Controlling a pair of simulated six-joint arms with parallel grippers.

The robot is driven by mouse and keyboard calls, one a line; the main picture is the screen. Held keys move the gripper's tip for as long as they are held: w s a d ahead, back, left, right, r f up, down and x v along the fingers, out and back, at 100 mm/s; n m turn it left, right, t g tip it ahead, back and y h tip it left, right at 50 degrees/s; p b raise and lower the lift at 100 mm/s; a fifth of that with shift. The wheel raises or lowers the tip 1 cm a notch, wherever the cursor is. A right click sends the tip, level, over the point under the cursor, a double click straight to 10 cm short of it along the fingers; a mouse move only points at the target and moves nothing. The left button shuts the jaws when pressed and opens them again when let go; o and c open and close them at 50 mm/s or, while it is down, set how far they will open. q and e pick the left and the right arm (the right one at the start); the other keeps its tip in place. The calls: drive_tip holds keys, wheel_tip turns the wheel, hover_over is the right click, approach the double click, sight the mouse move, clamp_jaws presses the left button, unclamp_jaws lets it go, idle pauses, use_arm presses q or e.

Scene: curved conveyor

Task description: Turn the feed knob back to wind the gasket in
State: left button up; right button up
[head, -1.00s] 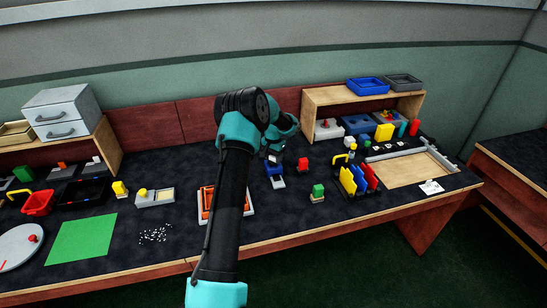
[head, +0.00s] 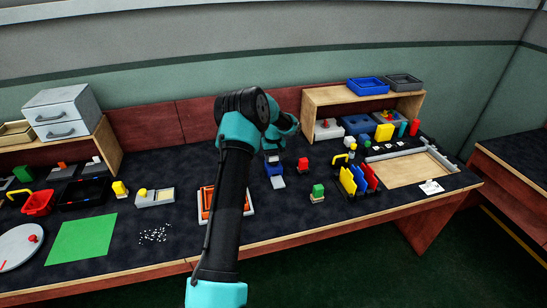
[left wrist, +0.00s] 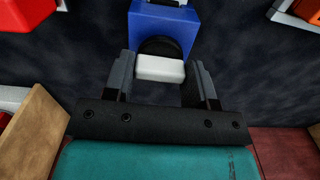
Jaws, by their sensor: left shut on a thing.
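A small blue feeder (head: 275,169) stands mid-table in the head view, with a pale grey piece (head: 278,182) at its front. In the left wrist view, the blue body (left wrist: 165,27) bears a black round disc and a white bar-shaped knob (left wrist: 160,69). I cannot make out the gasket clearly. My right gripper is not in view.
A wooden shelf (head: 310,112) stands behind to the right. Dark tabletop in front of the feeder is clear.

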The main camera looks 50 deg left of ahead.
use_arm(q)
drive_tip(key=shift+n, duration=0.3)
drive_tip(key=o, duration=0.9)
drive_tip(key=shift+o, duration=0.2)
drive_tip(key=shift+r, duration=0.1)
wheel_tip(320, 180, up, 17)
drive_tip(key=shift+r, duration=0.15)
idle(0.5)
